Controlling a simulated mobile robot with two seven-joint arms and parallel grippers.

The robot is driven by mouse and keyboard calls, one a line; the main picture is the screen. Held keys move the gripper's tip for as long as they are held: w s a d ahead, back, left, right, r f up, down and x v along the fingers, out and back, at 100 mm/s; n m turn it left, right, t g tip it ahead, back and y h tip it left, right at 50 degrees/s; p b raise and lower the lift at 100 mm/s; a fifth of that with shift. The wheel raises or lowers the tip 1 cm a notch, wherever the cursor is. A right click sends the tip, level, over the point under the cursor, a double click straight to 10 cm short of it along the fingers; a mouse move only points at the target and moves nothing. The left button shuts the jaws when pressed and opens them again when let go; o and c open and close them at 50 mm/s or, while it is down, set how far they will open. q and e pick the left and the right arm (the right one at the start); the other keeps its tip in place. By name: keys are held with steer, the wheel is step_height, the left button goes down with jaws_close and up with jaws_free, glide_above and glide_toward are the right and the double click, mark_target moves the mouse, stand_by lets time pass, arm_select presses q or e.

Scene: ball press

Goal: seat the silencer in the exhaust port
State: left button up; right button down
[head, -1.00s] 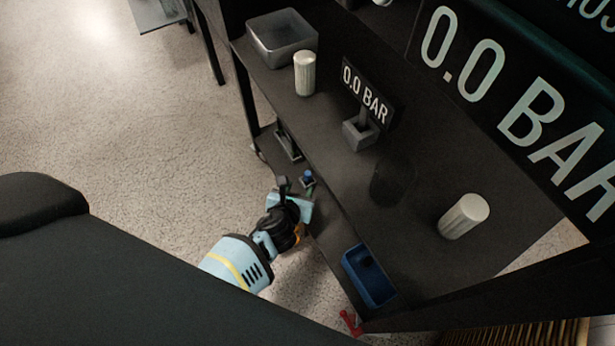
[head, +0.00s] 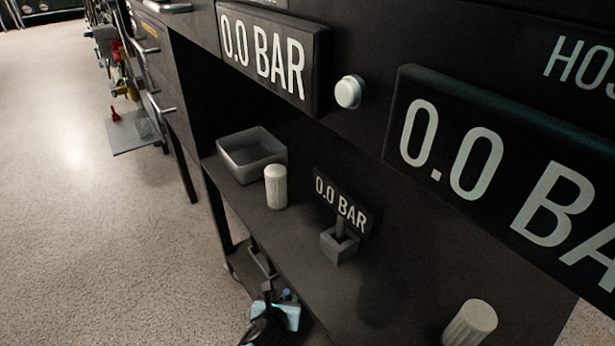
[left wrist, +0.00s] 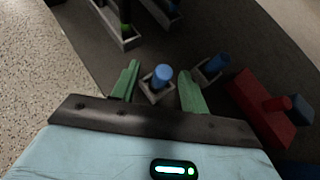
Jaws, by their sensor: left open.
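My left gripper (left wrist: 160,80) is open, with its two green fingers on either side of a small blue cylinder (left wrist: 162,75) that stands upright in a grey square holder. I cannot tell whether the fingers touch it. A second blue cylinder (left wrist: 216,65) stands in a holder to the right. I cannot tell for sure which piece is the silencer, and I cannot make out the exhaust port. In the head view my left gripper (head: 275,314) is low at the shelf under the bench, with a bit of blue (head: 287,295) beside it. My right gripper is not in view.
A red block (left wrist: 262,112) lies right of the holders. More grey holders (left wrist: 122,32) stand at the top left. On the bench above are a grey bin (head: 252,155), white ribbed cylinders (head: 275,187) (head: 470,324) and a small gauge stand (head: 340,243). Open floor lies left.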

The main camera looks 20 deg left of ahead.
mark_target(284, 291)
arm_select(q)
steer(key=shift+f, duration=0.2)
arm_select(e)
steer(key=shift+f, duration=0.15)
arm_select(q)
jaws_close()
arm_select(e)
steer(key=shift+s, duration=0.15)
arm_select(q)
steer(key=shift+r, duration=0.15)
